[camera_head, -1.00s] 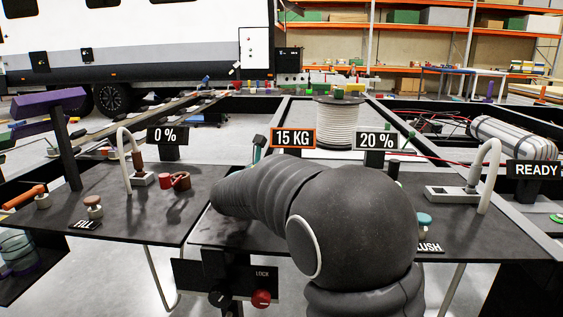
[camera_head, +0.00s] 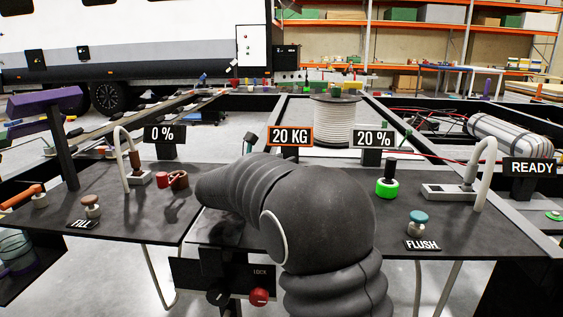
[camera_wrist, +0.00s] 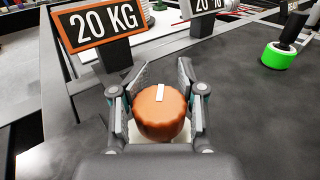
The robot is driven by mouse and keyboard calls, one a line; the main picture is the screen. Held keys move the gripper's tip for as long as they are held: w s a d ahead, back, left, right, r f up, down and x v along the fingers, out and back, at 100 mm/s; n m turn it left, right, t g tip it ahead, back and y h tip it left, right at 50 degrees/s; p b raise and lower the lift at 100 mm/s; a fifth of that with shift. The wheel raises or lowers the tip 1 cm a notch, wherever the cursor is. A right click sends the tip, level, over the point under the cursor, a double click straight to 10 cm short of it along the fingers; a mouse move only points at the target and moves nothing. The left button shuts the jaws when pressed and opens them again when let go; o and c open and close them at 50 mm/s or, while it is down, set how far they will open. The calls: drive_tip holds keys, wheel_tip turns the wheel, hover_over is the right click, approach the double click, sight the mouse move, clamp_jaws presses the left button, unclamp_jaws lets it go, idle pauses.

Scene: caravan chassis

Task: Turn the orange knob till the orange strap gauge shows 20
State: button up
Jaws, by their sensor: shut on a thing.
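The orange strap gauge (camera_head: 290,138) reads 20 KG in the head view, and its orange-framed sign (camera_wrist: 95,28) also shows 20 KG in the wrist view. The orange knob (camera_wrist: 160,118) is round with a ridged edge and a white mark on top pointing nearly straight up in the wrist view. My gripper (camera_wrist: 158,98) is shut on the knob, one finger on each side. In the head view my arm hides the knob and my gripper.
A green knob (camera_head: 387,188) with a black handle stands right of my arm. A 20 % sign (camera_head: 373,139) is behind it.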

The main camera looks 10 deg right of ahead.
drive_tip(key=shift+a+f, duration=0.15)
drive_tip(key=shift+a, duration=0.05)
idle(1.7)
drive_tip(key=o, duration=0.9)
drive_tip(key=shift+o, duration=0.2)
drive_tip(key=shift+a, duration=0.2)
drive_tip(key=shift+d, duration=0.25)
drive_tip(key=v, duration=1.2)
drive_tip(key=shift+a, duration=0.2)
